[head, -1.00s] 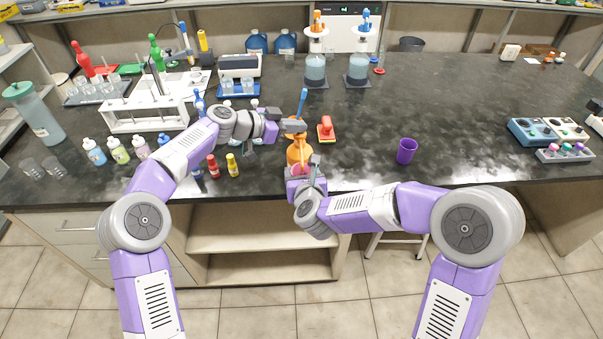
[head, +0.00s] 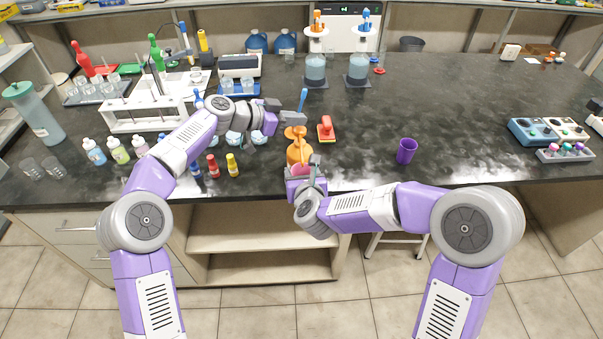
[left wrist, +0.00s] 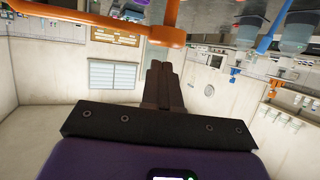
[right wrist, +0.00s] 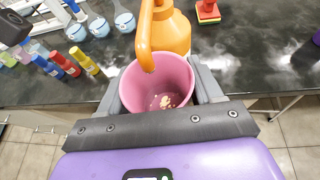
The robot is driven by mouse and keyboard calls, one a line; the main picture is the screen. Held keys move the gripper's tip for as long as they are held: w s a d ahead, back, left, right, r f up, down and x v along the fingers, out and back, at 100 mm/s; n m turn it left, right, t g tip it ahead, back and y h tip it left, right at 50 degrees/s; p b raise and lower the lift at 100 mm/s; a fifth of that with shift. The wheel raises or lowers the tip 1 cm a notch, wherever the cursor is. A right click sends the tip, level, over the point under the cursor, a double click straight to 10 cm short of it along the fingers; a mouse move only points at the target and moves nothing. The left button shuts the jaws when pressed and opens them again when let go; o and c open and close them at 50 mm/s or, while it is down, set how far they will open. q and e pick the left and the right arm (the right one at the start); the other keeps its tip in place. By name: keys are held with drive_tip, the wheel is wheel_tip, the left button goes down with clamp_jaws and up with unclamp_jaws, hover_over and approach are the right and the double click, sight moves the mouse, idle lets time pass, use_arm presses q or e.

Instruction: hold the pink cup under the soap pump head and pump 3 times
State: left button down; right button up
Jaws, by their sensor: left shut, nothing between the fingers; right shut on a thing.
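The orange soap pump bottle (head: 298,154) stands near the bench's front edge. Its orange pump head (head: 295,132) shows from above; the head and stem also appear in the left wrist view (left wrist: 120,25). My left gripper (head: 296,118) is shut and empty, just above the pump head, apparently apart from it. My right gripper (right wrist: 160,85) is shut on the pink cup (right wrist: 135,92), a finger on each side. The cup is in front of the bottle, its mouth under the spout (right wrist: 145,55). Small pale and reddish spots show on its inside bottom. In the head view the cup (head: 303,170) is mostly hidden.
A red stamp-like block (head: 326,131) stands right of the bottle, and a purple cup (head: 406,151) farther right. Red (head: 213,166) and yellow (head: 232,165) small bottles stand to the left. A blue upright handle (head: 302,100) rises behind the pump.

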sight(299, 129)
use_arm(q)
drive_tip(key=shift+f, duration=0.1)
idle(0.6)
drive_tip(key=shift+f, duration=1.45)
drive_tip(key=shift+r, duration=1.55)
drive_tip(key=shift+r, duration=0.1)
wheel_tip(299, 129, up, 7)
idle(0.6)
